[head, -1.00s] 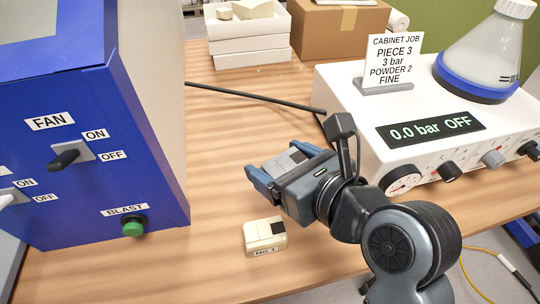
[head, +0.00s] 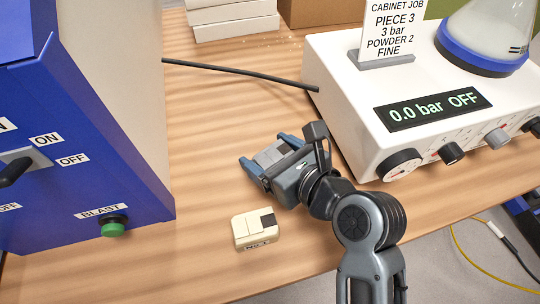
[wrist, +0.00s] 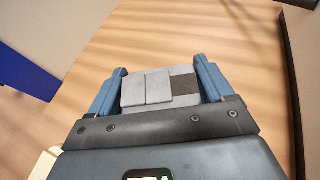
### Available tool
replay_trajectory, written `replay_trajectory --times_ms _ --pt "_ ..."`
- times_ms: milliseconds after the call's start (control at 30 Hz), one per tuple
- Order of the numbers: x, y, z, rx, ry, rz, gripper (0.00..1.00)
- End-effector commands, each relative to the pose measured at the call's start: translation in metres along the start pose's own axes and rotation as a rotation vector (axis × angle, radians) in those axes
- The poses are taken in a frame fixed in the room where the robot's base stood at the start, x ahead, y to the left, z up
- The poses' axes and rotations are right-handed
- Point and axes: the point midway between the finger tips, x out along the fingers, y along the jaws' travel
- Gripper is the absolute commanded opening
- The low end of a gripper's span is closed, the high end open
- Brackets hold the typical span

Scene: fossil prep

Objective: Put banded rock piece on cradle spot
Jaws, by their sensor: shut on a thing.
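My gripper (head: 268,153) is shut on a grey block-like rock piece (wrist: 147,89), held between its two blue fingers above the wooden table. In the wrist view the piece has pale grey panels and a dark brown patch at its right. I cannot make out clear bands or a label on it. A cream piece (head: 247,227) with a dark square and a label that seems to read NO 1 sits on the table, just below my gripper in the head view. I cannot make out a cradle spot in these frames.
A blue cabinet (head: 100,165) with switches and a green BLAST button (head: 113,229) stands at left. A white unit (head: 350,110) reading 0.0 bar OFF stands at right, with a job card (head: 394,30). A black hose (head: 240,73) crosses behind. Bare table (head: 215,130) lies between.

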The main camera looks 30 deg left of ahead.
Motion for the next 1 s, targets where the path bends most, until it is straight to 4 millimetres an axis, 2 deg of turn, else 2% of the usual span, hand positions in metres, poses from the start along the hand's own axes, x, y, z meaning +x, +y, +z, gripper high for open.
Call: replay_trajectory --times_ms 100,467,500,667,1000 --pt "0.0049 0.0000 -0.0117 0.000 0.000 -0.001 0.38" --pt "0.0058 -0.0001 -0.0142 0.001 -0.001 -0.001 0.38" --pt "0.0059 0.0001 -0.0147 0.001 0.000 0.000 0.85" --pt "0.0059 0.0001 -0.0146 0.000 0.000 0.000 1.00" --pt "0.0016 -0.0004 -0.0123 0.000 -0.001 -0.002 1.00"
